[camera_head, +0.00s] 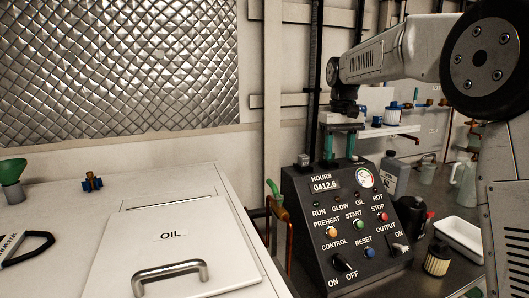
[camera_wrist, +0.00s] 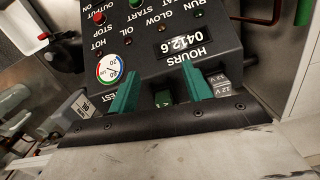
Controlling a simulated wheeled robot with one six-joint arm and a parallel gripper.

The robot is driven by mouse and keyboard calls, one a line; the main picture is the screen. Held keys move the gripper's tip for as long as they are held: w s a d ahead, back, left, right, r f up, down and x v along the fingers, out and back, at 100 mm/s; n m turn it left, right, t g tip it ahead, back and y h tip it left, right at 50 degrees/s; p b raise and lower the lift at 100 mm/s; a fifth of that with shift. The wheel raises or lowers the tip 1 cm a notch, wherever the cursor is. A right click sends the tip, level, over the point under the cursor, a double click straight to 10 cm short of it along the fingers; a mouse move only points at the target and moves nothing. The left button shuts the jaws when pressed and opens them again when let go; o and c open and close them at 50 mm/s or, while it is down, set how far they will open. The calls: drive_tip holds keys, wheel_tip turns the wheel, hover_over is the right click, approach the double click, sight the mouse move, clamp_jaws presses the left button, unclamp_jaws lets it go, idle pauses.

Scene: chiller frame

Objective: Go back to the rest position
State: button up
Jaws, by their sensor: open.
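My gripper (camera_head: 339,150) has two green fingers and is open and empty. In the head view it points down, behind and above the top of the black control panel (camera_head: 300,235). The wrist view shows the two fingers of my gripper (camera_wrist: 160,88) spread apart, with the panel (camera_wrist: 138,47) upside down beyond them. The panel has an hours display reading 0412.6, a round gauge (camera_head: 364,178), several coloured buttons and knobs. Whether the fingers touch the panel is hard to tell, but they look clear of it.
A white cabinet with an OIL lid (camera_head: 165,240) and handle stands at the left. Right of the panel are a dark jug (camera_head: 411,217), a filter (camera_head: 438,260), a white tray (camera_head: 461,238) and a grey bottle (camera_head: 396,175). A shelf (camera_head: 375,131) is behind my arm.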

drive_tip(key=s+f, duration=0.2)
drive_tip(key=s, duration=1.2)
drive_tip(key=s+d+f+m+t, duration=0.1)
drive_tip(key=s+f, duration=0.2)
drive_tip(key=s, duration=1.1)
drive_tip(key=s+d+f+m+t, duration=0.1)
drive_tip(key=s+f, duration=0.1)
drive_tip(key=s, duration=1.2)
drive_tip(key=shift+s+d+f, duration=0.2)
drive_tip(key=shift+d+f, duration=0.05)
drive_tip(key=shift+f, duration=0.15)
drive_tip(key=shift+c, duration=0.3)
